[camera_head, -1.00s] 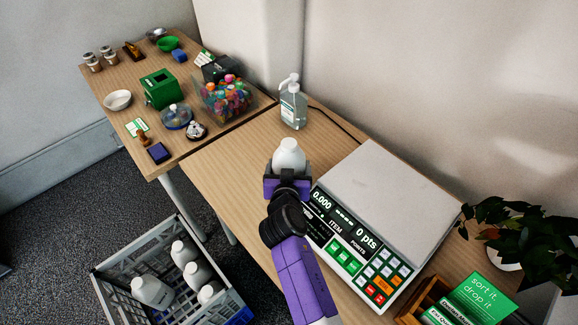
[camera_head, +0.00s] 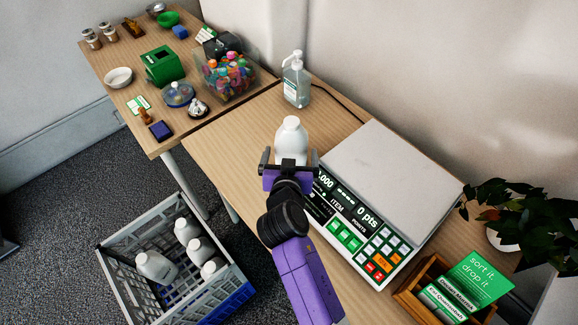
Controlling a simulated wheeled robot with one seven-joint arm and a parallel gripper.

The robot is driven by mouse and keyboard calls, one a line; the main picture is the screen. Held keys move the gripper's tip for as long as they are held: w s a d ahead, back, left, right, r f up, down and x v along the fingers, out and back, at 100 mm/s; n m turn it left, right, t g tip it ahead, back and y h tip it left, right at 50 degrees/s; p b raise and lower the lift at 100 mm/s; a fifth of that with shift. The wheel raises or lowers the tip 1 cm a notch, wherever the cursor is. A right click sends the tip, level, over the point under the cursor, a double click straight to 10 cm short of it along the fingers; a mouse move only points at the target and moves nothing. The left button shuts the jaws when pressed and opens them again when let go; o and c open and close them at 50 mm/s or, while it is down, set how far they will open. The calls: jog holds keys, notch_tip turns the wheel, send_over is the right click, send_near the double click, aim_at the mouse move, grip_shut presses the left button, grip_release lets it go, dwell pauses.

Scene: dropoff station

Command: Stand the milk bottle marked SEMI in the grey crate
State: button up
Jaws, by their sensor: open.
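A white milk bottle (camera_head: 291,139) stands upright on the wooden table, just left of the scale; no marking on it can be read from here. My gripper (camera_head: 289,160) is open, with its two fingers apart at the near side of this bottle. The fingers partly hide the bottle's lower part, and I cannot tell whether they touch it. The grey crate (camera_head: 128,282) is on the floor at the lower left. Several white bottles (camera_head: 187,231) are in it, and one of them (camera_head: 155,267) leans or lies tilted.
The scale (camera_head: 395,180) stands right of my gripper. A pump bottle (camera_head: 296,80) stands behind the white bottle. A clear tub of colourful items (camera_head: 228,78) is on the far table. A wooden card box (camera_head: 408,295) and a plant (camera_head: 520,220) are at right. Bare table lies left of the bottle.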

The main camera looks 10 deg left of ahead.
jog(key=v, duration=0.6)
jog(key=shift+s, duration=0.25)
jog(key=shift+n+y, duration=0.3)
jog(key=shift+n, duration=0.3)
jog(key=s+d+f, duration=0.2)
jog(key=d, duration=0.2)
jog(key=s+d+f, duration=0.2)
jog(key=s+d, duration=0.1)
jog(key=d, duration=0.1)
jog(key=s+d+f, duration=0.1)
jog(key=s+d, duration=0.1)
jog(key=d, duration=0.2)
jog(key=shift+s+f, duration=0.25)
jog(key=shift+f, duration=0.15)
jog(key=s+d+r, duration=0.2)
jog(key=s+d, duration=0.4)
jog(key=s, duration=0.3)
jog(key=s+d+r, duration=0.1)
jog(key=s+d, duration=0.5)
jog(key=s, duration=0.4)
jog(key=s+d+r+m+t+h, duration=0.1)
jog(key=s+d+r+m+h, duration=0.1)
jog(key=s+r, duration=0.8)
jog(key=shift+d+r+m, duration=0.3)
jog(key=shift+d+r, duration=0.2)
jog(key=shift+d, duration=0.4)
